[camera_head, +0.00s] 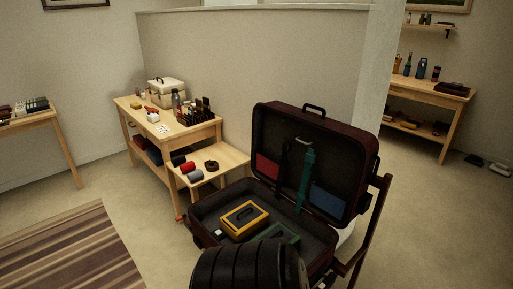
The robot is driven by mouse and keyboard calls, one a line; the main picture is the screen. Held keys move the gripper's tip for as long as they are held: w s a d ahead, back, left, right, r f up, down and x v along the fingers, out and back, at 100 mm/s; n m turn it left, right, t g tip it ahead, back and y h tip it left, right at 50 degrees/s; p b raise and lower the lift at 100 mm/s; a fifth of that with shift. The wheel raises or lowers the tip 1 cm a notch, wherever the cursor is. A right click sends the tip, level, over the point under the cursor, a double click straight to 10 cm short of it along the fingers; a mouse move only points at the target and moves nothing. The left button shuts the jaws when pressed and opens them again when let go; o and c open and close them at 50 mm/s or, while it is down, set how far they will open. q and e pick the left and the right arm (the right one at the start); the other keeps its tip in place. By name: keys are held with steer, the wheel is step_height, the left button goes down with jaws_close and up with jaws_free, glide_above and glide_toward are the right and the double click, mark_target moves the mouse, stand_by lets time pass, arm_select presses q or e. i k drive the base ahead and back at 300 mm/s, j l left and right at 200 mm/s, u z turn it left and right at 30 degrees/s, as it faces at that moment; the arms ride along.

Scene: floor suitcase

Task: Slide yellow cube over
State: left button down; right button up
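A yellow box (244,218) with a dark panel on top lies flat inside the open suitcase (203,232), toward the left of its base. It is a low box; I see no plain yellow cube. A green item (286,235) lies to its lower right, partly hidden by a black ribbed rounded shape at the bottom edge. A small white item lies at the lower left of the yellow box. I cannot make out either of my grippers in this view.
The suitcase lid (262,125) stands up at the back right. A low wooden table (232,160) with rolled items stands behind the suitcase, beside a wooden workbench (205,132). A striped rug (70,250) lies on the left. A dark slanted post rises at the right.

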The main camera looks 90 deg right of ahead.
mark_target(242, 222)
steer(key=i+l+z, duration=0.3)
steer(key=z, duration=0.15)
steer(key=i+l+z, duration=0.1)
steer(key=i+z, duration=0.3)
steer(key=i, duration=0.15)
steer(key=i+z, duration=0.45)
steer(key=i+j+z, duration=0.15)
steer(key=i+z, duration=0.45)
steer(key=z, duration=0.3)
steer(key=i+z, duration=0.2)
steer(key=z, duration=0.25)
steer(key=i+j+z, duration=0.15)
steer(key=z, duration=0.3)
steer(key=i+j+z, duration=0.1)
steer(key=z, duration=0.4)
steer(key=j, duration=0.1)
